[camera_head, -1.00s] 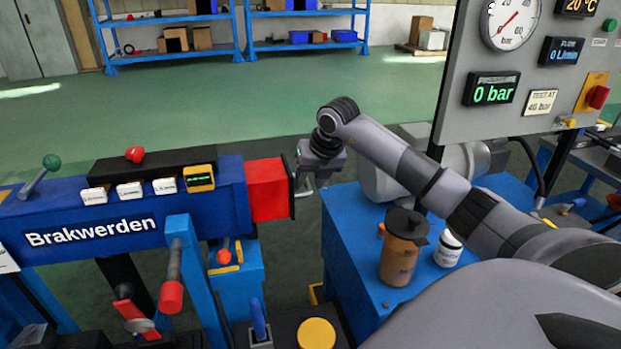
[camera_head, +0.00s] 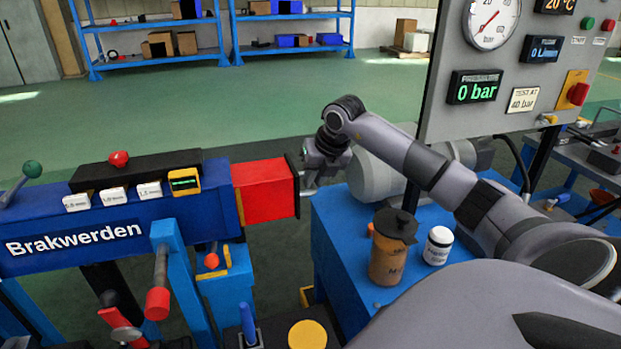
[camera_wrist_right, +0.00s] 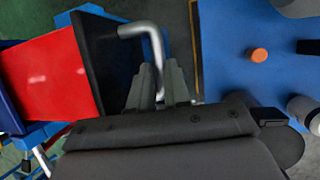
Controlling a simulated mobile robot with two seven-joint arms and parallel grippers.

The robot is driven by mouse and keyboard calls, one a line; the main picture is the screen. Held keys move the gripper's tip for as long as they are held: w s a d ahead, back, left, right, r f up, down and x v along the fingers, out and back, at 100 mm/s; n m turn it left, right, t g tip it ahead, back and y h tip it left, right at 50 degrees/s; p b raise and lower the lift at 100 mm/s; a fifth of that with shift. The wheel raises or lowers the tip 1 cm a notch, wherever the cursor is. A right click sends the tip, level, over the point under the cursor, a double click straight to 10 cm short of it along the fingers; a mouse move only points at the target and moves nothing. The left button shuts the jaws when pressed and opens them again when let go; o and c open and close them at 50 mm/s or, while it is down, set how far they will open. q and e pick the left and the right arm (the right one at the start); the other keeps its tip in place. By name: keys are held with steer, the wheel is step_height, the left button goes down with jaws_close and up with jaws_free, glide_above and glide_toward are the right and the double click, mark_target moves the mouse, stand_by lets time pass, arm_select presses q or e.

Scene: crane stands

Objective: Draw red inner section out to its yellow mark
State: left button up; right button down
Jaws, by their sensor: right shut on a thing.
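The red inner section (camera_head: 266,190) sticks out to the right from the blue outer section (camera_head: 110,233) marked Brakwerden. A narrow yellow mark (camera_head: 239,207) shows on the left part of the red section, right by the blue mouth. The red section ends in a black end plate (camera_head: 292,188). In the right wrist view, a metal handle (camera_wrist_right: 152,45) stands out from that plate (camera_wrist_right: 100,65). My right gripper (camera_head: 309,180) is shut on the handle, its fingers (camera_wrist_right: 160,88) around the handle's bar. My left gripper is not in view.
A blue bench (camera_head: 345,265) stands to the right, carrying a brown canister (camera_head: 392,255) and a white bottle (camera_head: 438,246). A gauge panel (camera_head: 520,75) reads 0 bar.

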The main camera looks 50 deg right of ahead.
steer(key=c, duration=1.1)
jaws_free()
steer(key=shift+d, duration=0.15)
steer(key=shift+r, duration=0.1)
steer(key=v, duration=0.7)
steer(key=shift+s, duration=0.1)
steer(key=shift+s, duration=0.1)
